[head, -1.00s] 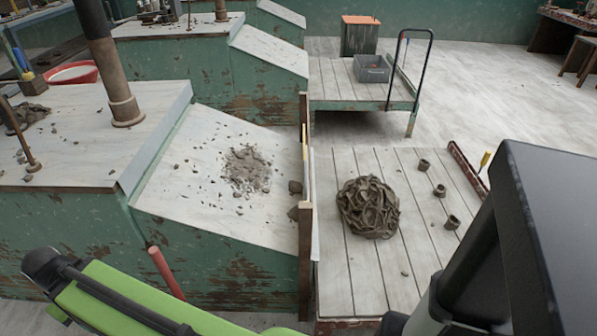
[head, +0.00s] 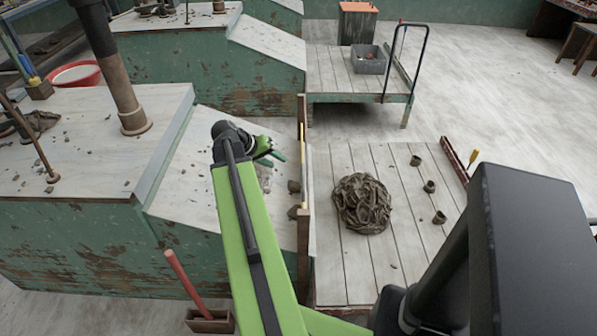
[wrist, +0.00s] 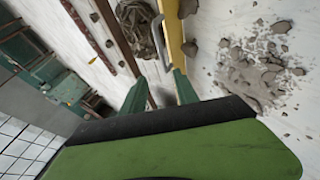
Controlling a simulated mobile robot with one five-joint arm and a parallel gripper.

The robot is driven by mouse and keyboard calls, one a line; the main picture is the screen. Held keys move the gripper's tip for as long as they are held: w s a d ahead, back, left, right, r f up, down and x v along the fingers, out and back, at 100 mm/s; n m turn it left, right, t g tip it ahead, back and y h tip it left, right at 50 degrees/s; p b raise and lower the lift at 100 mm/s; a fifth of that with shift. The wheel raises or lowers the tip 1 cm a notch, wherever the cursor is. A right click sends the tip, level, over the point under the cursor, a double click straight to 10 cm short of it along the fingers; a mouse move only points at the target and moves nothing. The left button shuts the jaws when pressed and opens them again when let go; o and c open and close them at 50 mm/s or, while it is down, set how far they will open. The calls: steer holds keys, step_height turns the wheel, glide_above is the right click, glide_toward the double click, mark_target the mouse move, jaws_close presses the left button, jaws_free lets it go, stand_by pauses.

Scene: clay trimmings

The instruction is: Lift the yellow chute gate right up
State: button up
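The yellow chute gate (head: 302,134) shows in the head view as a thin strip edge-on at the chute's low end, between brown posts. In the wrist view the yellow gate (wrist: 175,35) runs down from the top edge, with a grey bar handle (wrist: 161,42) on its face. My gripper (head: 275,158) is over the chute, just left of the gate in the head view. In the wrist view its two green fingers (wrist: 160,76) are apart, with the lower end of the handle appearing between their tips. Whether they touch it, I cannot tell.
Clay crumbs (wrist: 255,70) lie on the sloping chute (head: 195,165). Beyond the gate, a slatted platform (head: 345,270) carries a big clay lump (head: 363,203) and several small clay pots (head: 429,187). A cart (head: 330,75) with a grey bin (head: 369,62) stands behind.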

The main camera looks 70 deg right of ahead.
mark_target(303, 176)
steer(key=b+x, duration=1.3)
steer(key=x, duration=0.4)
steer(key=shift+f, duration=0.3)
jaws_close()
stand_by(0.5)
